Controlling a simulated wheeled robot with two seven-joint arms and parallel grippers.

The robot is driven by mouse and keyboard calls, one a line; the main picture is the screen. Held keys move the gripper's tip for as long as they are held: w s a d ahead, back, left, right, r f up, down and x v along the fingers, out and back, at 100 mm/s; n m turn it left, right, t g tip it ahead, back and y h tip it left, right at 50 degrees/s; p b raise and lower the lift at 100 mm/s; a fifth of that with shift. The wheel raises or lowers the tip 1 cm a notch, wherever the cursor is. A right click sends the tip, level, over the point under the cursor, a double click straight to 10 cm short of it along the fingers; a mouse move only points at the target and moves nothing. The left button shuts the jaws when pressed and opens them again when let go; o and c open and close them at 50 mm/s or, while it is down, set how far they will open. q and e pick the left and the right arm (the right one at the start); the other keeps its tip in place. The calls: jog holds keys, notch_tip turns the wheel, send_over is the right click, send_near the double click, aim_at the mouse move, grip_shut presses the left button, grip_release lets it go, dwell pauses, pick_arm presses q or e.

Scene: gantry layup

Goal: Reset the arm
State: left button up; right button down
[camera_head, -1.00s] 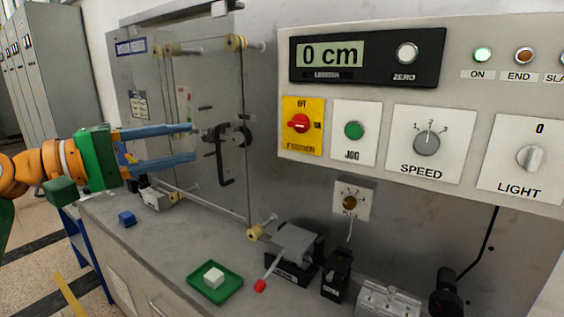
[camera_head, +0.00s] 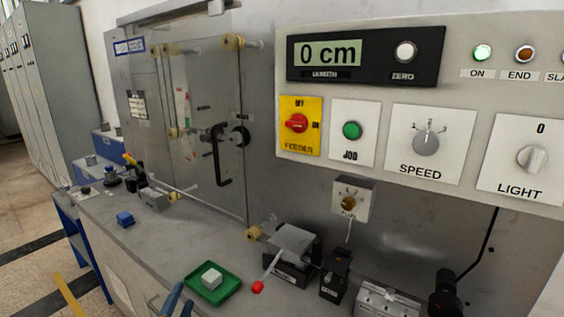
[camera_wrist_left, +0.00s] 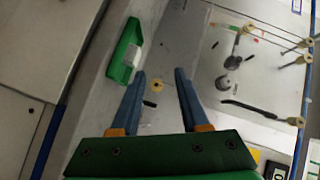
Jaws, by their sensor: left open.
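My left gripper shows in the head view only as two blue fingertips (camera_head: 180,300) at the bottom edge, just below the green tray. In the left wrist view its blue fingers (camera_wrist_left: 159,76) stand apart with nothing held between them. The green tray (camera_head: 231,288) holds a white block (camera_head: 212,279); in the wrist view the tray (camera_wrist_left: 118,72) lies beyond the left finger. The rest of my left arm is out of the head view. My right gripper is in neither view.
A bench (camera_head: 160,250) carries a blue block (camera_head: 125,219) and a small device with a red-tipped lever (camera_head: 258,286). A control panel (camera_head: 376,193) fills the upper right. The middle of the bench has free room.

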pick_arm(q)
jog(key=s+d+f+n+g+h, duration=0.1)
jog(key=s+d+f+n+g, duration=0.1)
jog(key=s+f+n+g, duration=0.65)
jog(key=s+d+f+n+g+h, duration=0.1)
jog(key=s+d+f+n+g, duration=0.2)
jog(key=s+f, duration=1.05)
jog(key=s+a+f+g, duration=0.2)
jog(key=s+f, duration=0.3)
jog(key=f, duration=0.7)
jog(key=s+a+f+m+g, duration=0.1)
jog(key=s+f, duration=0.9)
jog(key=s, duration=0.2)
jog(key=shift+a+f, duration=0.15)
jog(key=shift+a, duration=0.15)
